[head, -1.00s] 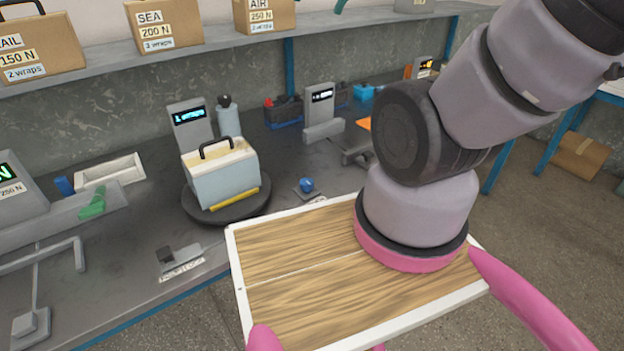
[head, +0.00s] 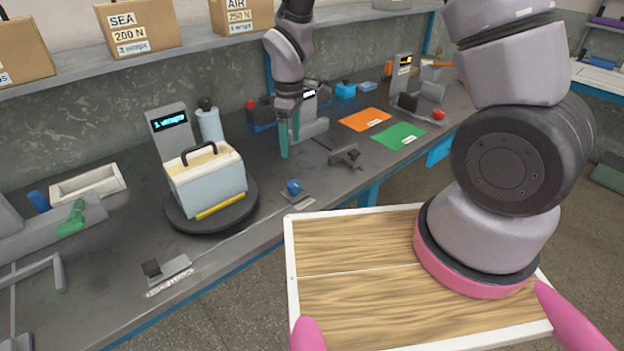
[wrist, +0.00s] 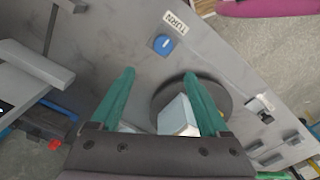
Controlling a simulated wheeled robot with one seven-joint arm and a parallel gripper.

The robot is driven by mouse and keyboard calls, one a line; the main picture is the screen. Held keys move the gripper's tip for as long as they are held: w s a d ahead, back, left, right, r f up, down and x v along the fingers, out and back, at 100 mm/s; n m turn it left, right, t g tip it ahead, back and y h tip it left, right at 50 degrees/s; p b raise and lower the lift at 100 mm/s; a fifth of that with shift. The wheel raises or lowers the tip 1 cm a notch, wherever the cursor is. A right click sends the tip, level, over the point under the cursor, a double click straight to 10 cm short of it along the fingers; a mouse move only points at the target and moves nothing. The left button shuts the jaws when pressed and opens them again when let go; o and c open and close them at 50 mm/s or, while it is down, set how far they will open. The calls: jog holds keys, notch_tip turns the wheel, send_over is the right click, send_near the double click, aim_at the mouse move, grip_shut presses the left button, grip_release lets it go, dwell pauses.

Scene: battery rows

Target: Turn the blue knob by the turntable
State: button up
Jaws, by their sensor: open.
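The blue knob (head: 294,187) sits on a small plate on the bench, just right of the turntable. In the wrist view the knob (wrist: 163,44) has a white mark and a "TURN" label beside it. The round dark turntable (head: 249,202) carries a white and pale-blue case (head: 208,188) with a black handle and a yellow strip low on its side. My gripper (head: 289,154) is open and empty, with green fingers pointing down above the bench, behind the knob. In the wrist view my fingertips (wrist: 158,74) are apart, and the knob lies beyond them.
A display post reading "1 wraps" (head: 171,125) and a bottle (head: 210,122) stand behind the turntable. A grey clamp-like fixture (head: 346,156) lies right of my gripper. Orange (head: 365,119) and green (head: 399,136) sheets lie farther right. Boxes stand on the shelf above.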

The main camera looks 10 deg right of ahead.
aim_at(294, 183)
jog(key=shift+n, duration=0.3)
jog(key=f, duration=1.3)
jog(key=shift+s+d+f, duration=0.1)
jog(key=shift+s, duration=0.2)
grip_shut()
jog(key=shift+m, duration=0.4)
jog(key=m, duration=1.1)
